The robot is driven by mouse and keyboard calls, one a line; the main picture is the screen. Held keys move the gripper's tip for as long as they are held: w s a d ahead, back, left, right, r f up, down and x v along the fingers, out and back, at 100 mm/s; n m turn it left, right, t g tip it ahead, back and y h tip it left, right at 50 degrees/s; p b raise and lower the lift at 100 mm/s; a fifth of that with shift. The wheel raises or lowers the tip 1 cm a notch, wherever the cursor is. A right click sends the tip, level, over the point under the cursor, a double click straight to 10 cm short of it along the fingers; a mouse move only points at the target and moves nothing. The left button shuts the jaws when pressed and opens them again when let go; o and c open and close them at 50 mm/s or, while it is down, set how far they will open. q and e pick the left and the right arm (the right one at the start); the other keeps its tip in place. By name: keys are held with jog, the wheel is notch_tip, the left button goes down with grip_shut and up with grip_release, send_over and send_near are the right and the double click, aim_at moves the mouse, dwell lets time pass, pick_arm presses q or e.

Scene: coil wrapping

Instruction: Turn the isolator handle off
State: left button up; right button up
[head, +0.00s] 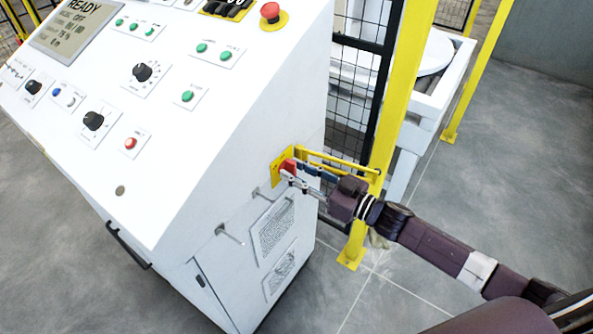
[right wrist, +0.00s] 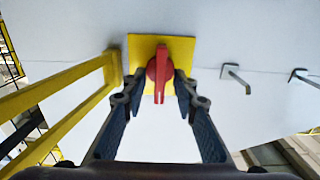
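The isolator handle (head: 288,166) is red and sits on a yellow square plate (head: 277,170) on the side of the white control cabinet. In the right wrist view the red handle (right wrist: 160,70) stands out from the yellow plate (right wrist: 139,50), its grip pointing down in that picture. My right gripper (head: 292,176) reaches the handle from the right. In the right wrist view the right gripper's fingertips (right wrist: 161,84) stand on either side of the handle, spread apart, with narrow gaps to it. My left gripper is not in view.
The sloping panel (head: 170,100) carries buttons, knobs and a display. A yellow bracket (head: 340,163) juts out beside the handle, close to my right gripper. A yellow post (head: 395,100) and black mesh fence stand behind. Metal hooks (right wrist: 235,75) stick out of the cabinet side.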

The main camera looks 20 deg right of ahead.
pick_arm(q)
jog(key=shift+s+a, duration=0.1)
pick_arm(e)
jog(key=shift+c, duration=0.7)
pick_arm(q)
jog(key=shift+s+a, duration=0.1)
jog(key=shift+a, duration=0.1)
pick_arm(e)
grip_shut()
jog(key=shift+n, duration=0.3)
jog(key=n, duration=0.3)
jog(key=shift+s+a+n, duration=0.1)
jog(key=shift+n, duration=0.2)
jog(key=n, duration=0.3)
jog(key=shift+a+f+n, duration=0.1)
jog(key=shift+f+n, duration=0.05)
jog(key=shift+n, duration=0.15)
pick_arm(q)
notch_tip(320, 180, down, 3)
jog(key=b, duration=0.3)
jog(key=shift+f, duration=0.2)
pick_arm(e)
jog(key=n, duration=1)
jog(key=shift+s+a+f, duration=0.1)
jog(key=shift+s+f, duration=0.05)
jog(key=shift+f, duration=0.15)
